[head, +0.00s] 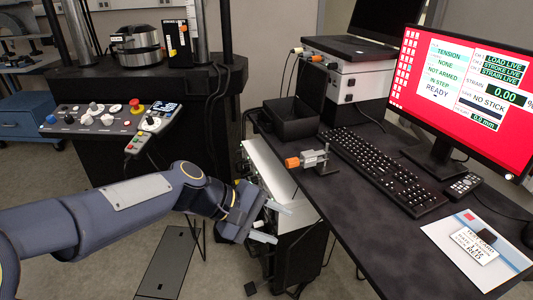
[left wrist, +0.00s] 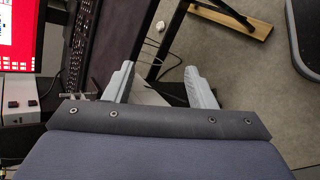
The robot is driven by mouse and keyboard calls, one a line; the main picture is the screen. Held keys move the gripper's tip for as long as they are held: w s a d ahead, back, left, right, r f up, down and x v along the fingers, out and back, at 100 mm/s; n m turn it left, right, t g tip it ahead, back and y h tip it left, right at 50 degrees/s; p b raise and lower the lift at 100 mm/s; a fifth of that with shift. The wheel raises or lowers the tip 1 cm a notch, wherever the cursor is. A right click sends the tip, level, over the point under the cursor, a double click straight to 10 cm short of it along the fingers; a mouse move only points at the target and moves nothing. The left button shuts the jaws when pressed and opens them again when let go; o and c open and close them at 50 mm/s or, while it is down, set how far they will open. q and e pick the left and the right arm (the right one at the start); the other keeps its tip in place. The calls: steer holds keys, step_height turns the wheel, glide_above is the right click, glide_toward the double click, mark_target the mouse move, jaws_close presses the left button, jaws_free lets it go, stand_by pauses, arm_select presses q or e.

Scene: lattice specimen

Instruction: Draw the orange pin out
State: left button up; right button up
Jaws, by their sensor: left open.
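An orange cylinder end (head: 292,162), which looks like the orange pin, sticks out to the left from a small grey metal device (head: 313,158) on the dark desk, near its left edge. How deep it sits cannot be told. My left gripper (head: 271,222) is in front of and below the device, off the desk's left edge. Its two grey fingers are apart with nothing between them. In the left wrist view the open left gripper (left wrist: 160,80) points over the floor, and the orange pin does not show. My right gripper is in neither view.
The desk (head: 355,200) holds a keyboard (head: 385,168), a monitor (head: 462,85), a black open bin (head: 292,118) and a paper with a card (head: 478,245). A control panel (head: 110,120) and testing machine stand at left. Other small orange parts show on the black unit (head: 175,42).

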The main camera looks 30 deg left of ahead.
arm_select(q)
steer(key=w+a+r+n+t+p, duration=0.35)
steer(key=w+a+n, duration=0.35)
steer(key=w, duration=0.4)
steer(key=n+p, duration=0.2)
steer(key=n, duration=0.5)
glide_toward(287, 162)
steer(key=x, duration=0.3)
steer(key=shift+t+y, duration=0.3)
steer(key=shift+t, duration=0.15)
steer(key=x, duration=0.7)
steer(key=shift+s+d, duration=0.15)
steer(key=shift+d, duration=0.15)
steer(key=c, duration=1)
